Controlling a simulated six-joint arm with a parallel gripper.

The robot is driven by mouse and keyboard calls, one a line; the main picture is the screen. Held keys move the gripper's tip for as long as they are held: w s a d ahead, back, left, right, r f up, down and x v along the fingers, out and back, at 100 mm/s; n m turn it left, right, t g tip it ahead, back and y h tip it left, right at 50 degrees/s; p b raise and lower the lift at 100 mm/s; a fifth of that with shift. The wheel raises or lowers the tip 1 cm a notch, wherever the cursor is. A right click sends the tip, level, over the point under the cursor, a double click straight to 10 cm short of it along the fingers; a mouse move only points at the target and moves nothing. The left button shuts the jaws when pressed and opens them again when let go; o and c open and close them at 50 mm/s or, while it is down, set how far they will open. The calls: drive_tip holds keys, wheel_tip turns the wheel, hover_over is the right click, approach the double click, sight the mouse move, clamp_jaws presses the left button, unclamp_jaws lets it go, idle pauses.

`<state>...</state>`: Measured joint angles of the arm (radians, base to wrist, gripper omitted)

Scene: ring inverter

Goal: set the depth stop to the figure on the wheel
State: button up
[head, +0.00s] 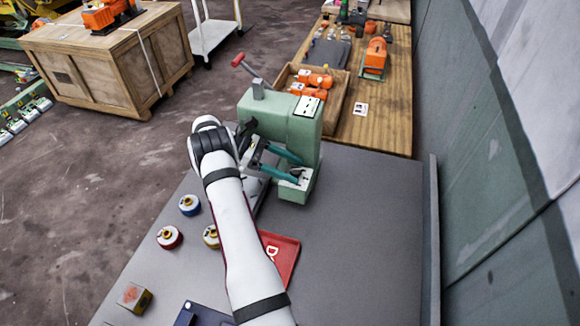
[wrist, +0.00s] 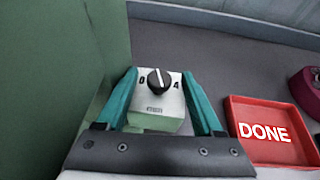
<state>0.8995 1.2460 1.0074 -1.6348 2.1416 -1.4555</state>
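The green press-like machine (head: 282,115) stands on the grey table, with a red-knobbed lever at its top left. At its foot is a pale plate (wrist: 152,107) with a black dial (wrist: 160,80). The plate is marked 0 at left and 4 at right; the white pointer line points roughly up, between them. My gripper (wrist: 159,74) is open, its teal fingers on either side of the dial plate in the wrist view; I cannot tell whether they touch it. In the head view my gripper (head: 297,171) is at the machine's base. The figure on the wheel is not readable.
A red DONE tray (wrist: 268,131) lies right of the dial; its edge shows beside my arm (head: 282,255). Blue-rimmed (head: 189,204), red-rimmed (head: 169,237) and yellow-rimmed (head: 211,236) round pieces stand left of my arm. The table's right side is clear.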

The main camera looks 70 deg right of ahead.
drive_tip(key=v, duration=0.7)
drive_tip(key=shift+w, duration=0.25)
drive_tip(key=shift+c, duration=0.3)
